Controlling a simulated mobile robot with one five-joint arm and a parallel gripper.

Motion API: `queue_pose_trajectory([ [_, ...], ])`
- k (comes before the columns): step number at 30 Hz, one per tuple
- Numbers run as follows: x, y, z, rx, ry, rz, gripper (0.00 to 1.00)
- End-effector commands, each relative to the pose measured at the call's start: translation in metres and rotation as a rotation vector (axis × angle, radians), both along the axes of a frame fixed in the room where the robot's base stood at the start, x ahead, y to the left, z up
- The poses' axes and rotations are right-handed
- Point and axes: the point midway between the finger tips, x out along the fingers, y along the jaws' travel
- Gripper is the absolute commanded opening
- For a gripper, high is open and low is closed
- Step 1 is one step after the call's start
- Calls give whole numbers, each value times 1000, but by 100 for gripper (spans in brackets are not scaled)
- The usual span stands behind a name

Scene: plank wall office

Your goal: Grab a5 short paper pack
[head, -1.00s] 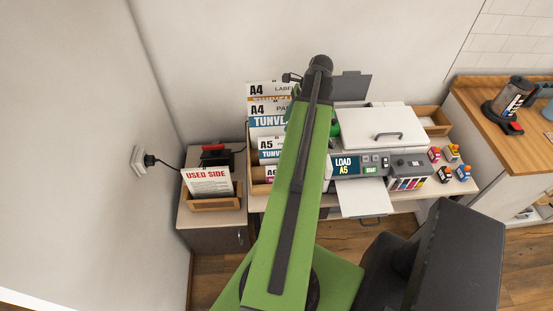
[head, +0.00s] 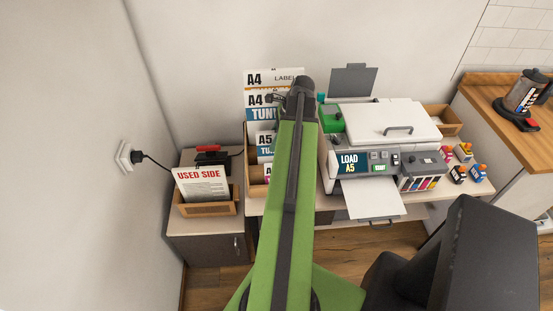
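The A5 pack (head: 265,141) stands in a wooden rack (head: 256,188) left of the printer, in front of the taller A4 packs (head: 260,102). Its right part is hidden behind my green arm. A lower pack stands in front of it, mostly hidden. My arm reaches up over the right side of the rack, and its dark end (head: 300,92) is near the A4 packs. My gripper's fingers are hidden behind the arm, so I cannot see whether they are open or hold anything.
The printer (head: 390,135) stands right of the rack, its screen reading "LOAD A5". Small ink bottles (head: 466,152) stand at its right. A box marked "USED SIDE" (head: 205,208) sits at left by the wall plug (head: 128,155). A wooden counter (head: 495,93) is far right.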

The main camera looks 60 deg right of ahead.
Motion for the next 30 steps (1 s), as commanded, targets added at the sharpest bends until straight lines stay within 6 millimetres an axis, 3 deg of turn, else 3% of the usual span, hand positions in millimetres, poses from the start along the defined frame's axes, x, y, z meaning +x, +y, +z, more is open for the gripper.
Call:
queue_pose_trajectory([
  [27,1,1,-5,0,0,1,40],
  [30,1,1,-4,0,0,1,28],
])
